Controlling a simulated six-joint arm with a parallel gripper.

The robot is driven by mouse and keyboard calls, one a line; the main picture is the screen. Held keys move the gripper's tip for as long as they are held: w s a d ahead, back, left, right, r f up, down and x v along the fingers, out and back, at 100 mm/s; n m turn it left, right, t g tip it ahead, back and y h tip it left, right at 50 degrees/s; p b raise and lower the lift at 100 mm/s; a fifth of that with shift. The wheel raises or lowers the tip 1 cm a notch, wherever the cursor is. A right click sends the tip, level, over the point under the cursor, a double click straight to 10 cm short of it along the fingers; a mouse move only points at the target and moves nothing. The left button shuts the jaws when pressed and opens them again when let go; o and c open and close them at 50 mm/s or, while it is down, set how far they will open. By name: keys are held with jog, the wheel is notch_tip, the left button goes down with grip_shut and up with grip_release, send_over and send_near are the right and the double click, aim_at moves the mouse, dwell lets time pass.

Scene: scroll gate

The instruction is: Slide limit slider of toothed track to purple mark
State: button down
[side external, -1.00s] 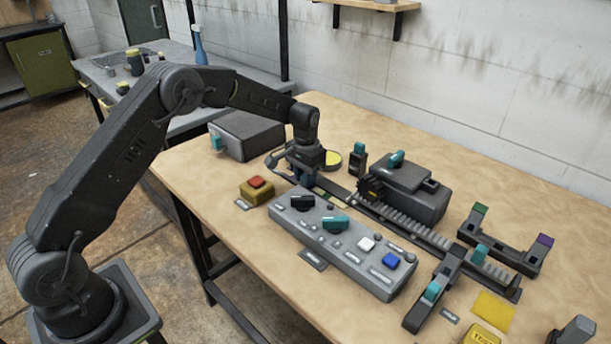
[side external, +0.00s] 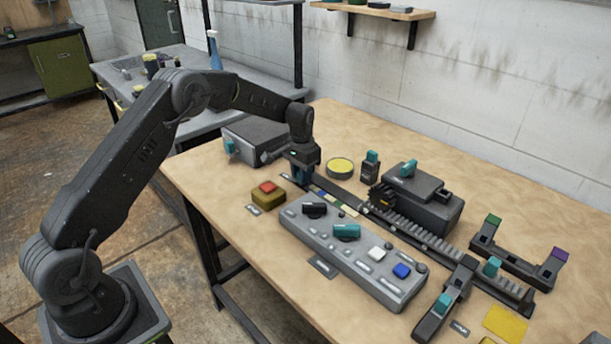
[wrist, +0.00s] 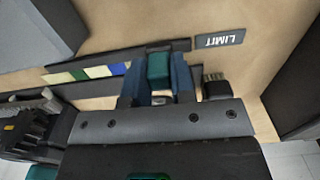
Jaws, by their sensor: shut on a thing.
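My gripper (side external: 300,176) is at the far left end of the toothed track (side external: 420,233), low over the table. In the wrist view my gripper (wrist: 158,85) has its two blue fingers shut on the teal limit slider (wrist: 158,70). The LIMIT label (wrist: 219,40) lies beside it. A strip of coloured marks (wrist: 92,72) runs along the rail to the left of the fingers in the wrist view; it also shows in the side view (side external: 335,202). I cannot pick out the purple mark for certain. The fingers hide the slider in the side view.
A grey control panel (side external: 365,255) with knobs and buttons runs close along the track. A red button on a yellow base (side external: 268,194) is near my gripper. A grey box (side external: 255,140) stands behind it, and a round yellow-topped dish (side external: 341,168) stands beyond the track.

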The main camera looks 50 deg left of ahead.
jog(key=shift+a, duration=0.3)
jog(key=c, duration=1.3)
grip_release()
jog(key=o, duration=0.3)
jog(key=shift+d, duration=0.1)
jog(key=shift+o, duration=0.2)
notch_tip(320, 180, up, 14)
